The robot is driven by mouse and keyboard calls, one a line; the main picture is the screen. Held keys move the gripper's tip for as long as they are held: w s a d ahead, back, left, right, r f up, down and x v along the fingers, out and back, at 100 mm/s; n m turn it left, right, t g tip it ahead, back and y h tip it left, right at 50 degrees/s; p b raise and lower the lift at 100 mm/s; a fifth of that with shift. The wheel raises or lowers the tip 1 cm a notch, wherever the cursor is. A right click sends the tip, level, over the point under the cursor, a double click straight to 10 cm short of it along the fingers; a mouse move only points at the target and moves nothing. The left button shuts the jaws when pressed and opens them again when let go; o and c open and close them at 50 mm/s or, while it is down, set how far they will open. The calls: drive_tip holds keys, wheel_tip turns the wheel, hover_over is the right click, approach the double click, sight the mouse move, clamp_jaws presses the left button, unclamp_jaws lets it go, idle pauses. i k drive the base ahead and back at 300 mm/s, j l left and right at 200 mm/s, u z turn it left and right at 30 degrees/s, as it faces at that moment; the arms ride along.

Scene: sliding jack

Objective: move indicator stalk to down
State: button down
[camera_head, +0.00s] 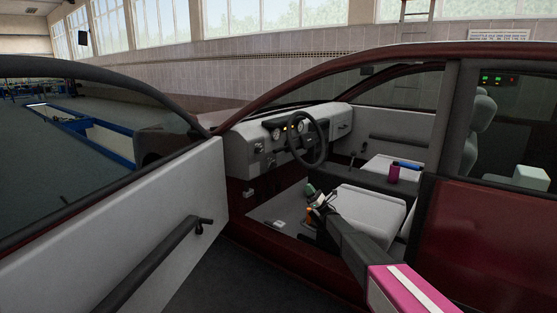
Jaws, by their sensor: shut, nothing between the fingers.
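The steering wheel (325,138) stands in front of the grey dashboard (247,133) inside the dark red car. The indicator stalk cannot be clearly told apart from the wheel and column at this size, so its position cannot be read. My arm reaches in from the lower right through the open door. My gripper (311,190) is small in the picture, shut and empty. It appears below the wheel and in front of the light front seat, apart from the wheel.
The open car door (150,220) with its dark armrest fills the left. The door frame and roof edge bound the opening. A light seat (365,212) lies right of my gripper. A magenta cylinder (393,174) and a blue item (407,164) rest on the far seat.

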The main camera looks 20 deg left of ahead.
sight(281, 149)
drive_tip(key=k+u, duration=0.2)
drive_tip(key=i+j, duration=0.2)
drive_tip(key=j, duration=0.15)
drive_tip(key=i+j+z, duration=0.2)
drive_tip(key=j, duration=0.3)
drive_tip(key=j+z, duration=0.2)
drive_tip(key=j, duration=0.25)
drive_tip(key=i+j+z, duration=0.2)
drive_tip(key=j, duration=0.3)
drive_tip(key=k, duration=0.1)
